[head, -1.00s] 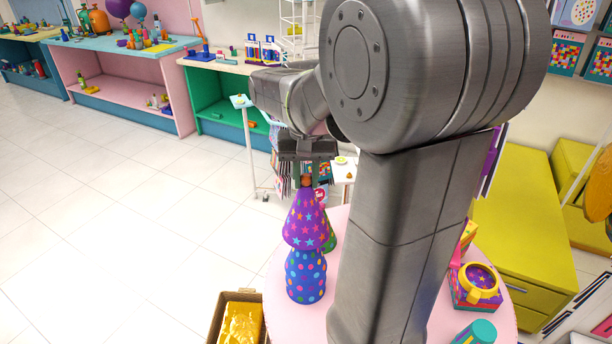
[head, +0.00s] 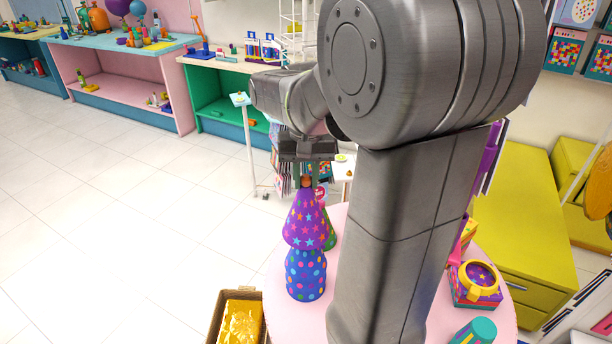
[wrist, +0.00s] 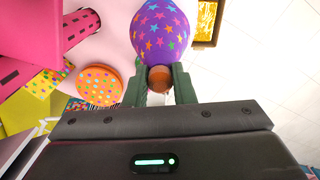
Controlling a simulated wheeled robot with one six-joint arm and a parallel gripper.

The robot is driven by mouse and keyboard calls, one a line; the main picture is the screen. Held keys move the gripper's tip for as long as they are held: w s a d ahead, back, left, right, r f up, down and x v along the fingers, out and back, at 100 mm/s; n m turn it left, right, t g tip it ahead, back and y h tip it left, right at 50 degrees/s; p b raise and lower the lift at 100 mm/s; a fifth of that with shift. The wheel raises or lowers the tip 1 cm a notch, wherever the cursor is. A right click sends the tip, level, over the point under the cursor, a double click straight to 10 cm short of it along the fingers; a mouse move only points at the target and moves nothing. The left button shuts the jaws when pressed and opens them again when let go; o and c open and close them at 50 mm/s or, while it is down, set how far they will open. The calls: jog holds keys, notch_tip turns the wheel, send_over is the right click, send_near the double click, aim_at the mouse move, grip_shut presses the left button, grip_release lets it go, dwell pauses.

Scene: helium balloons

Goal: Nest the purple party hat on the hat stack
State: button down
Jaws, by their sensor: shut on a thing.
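The purple party hat (head: 304,222) has colored stars and an orange knob at its tip. My gripper (head: 306,180) is shut on that knob from above, and the hat hangs upright beneath it. The hat stack (head: 306,274), blue with colored dots on its visible hat, stands on the pink round table (head: 290,325). The purple hat's lower rim covers the top of the stack; I cannot tell whether it rests on it. In the wrist view the purple hat (wrist: 160,28) lies just beyond my gripper (wrist: 157,80), with the knob between the fingers. The stack is hidden there.
A green hat (head: 329,238) stands close behind the purple one. A box with a round yellow-rimmed top (head: 478,280) and a teal cylinder (head: 474,332) are at the table's right. A carton with a gold package (head: 240,322) is left of the table. Floor at left is clear.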

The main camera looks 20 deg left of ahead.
aim_at(306, 200)
jog(key=shift+f+b, duration=2.3)
jog(key=shift+f, duration=1.4)
jog(key=c, duration=1.1)
grip_release()
jog(key=shift+c, duration=0.2)
jog(key=shift+r, duration=0.1)
notch_tip(306, 200, up, 14)
jog(key=shift+f, duration=0.15)
jog(key=shift+f, duration=0.1)
notch_tip(306, 200, down, 13)
jog(key=shift+f, duration=0.15)
jog(key=shift+r+p, duration=0.3)
